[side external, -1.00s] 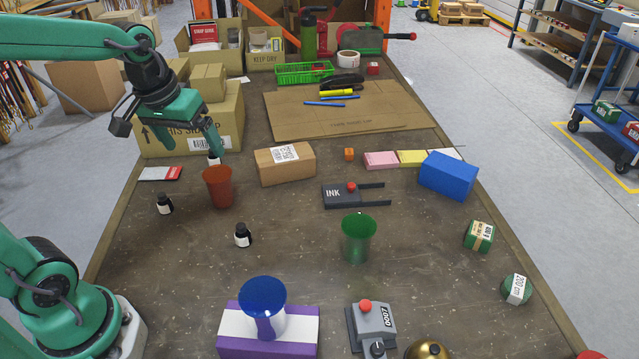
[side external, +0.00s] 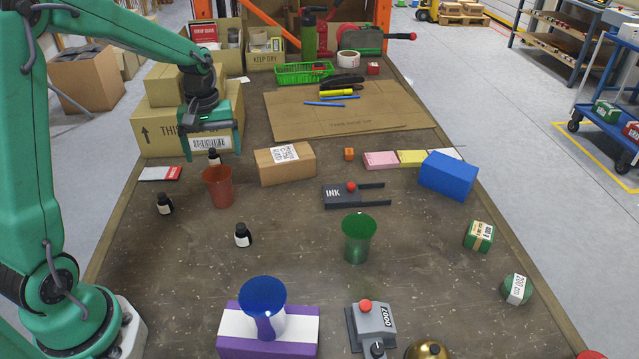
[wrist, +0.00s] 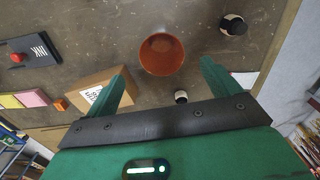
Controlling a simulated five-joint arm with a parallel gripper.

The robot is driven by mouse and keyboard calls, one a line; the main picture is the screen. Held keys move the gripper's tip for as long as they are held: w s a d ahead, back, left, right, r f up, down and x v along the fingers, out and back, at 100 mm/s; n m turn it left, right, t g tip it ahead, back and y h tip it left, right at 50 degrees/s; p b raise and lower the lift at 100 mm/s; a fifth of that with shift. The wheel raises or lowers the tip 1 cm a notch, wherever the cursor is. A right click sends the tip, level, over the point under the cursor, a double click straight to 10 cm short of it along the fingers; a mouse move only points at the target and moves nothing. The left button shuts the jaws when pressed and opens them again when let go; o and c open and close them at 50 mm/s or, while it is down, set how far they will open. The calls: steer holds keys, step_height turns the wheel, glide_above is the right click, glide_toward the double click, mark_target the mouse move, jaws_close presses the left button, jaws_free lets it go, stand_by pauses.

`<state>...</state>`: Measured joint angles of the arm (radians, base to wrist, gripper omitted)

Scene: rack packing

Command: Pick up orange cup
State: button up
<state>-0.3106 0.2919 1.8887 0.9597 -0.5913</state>
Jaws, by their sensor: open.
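The orange cup (side external: 217,187) is a reddish-orange tumbler standing upright on the table, left of the cardboard box. In the wrist view the orange cup (wrist: 161,54) shows its open mouth, ahead of and roughly between the fingers. My gripper (side external: 213,154) is above and behind the cup in the side view, fingers pointing down. The cup is apart from the fingers.
Small dark bottles stand near the cup: one behind (side external: 214,157), one left (side external: 165,204), one in front (side external: 243,235). A labelled cardboard box (side external: 285,163) is to its right. A green cup (side external: 359,238) and a blue cup (side external: 262,300) stand farther forward.

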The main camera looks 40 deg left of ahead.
mark_target(217, 174)
steer(key=shift+f, duration=1.35)
steer(key=shift+s+a+f, duration=0.1)
steer(key=shift+f, duration=2.5)
steer(key=c, duration=1.1)
steer(key=shift+o, duration=0.2)
steer(key=shift+r, duration=0.1)
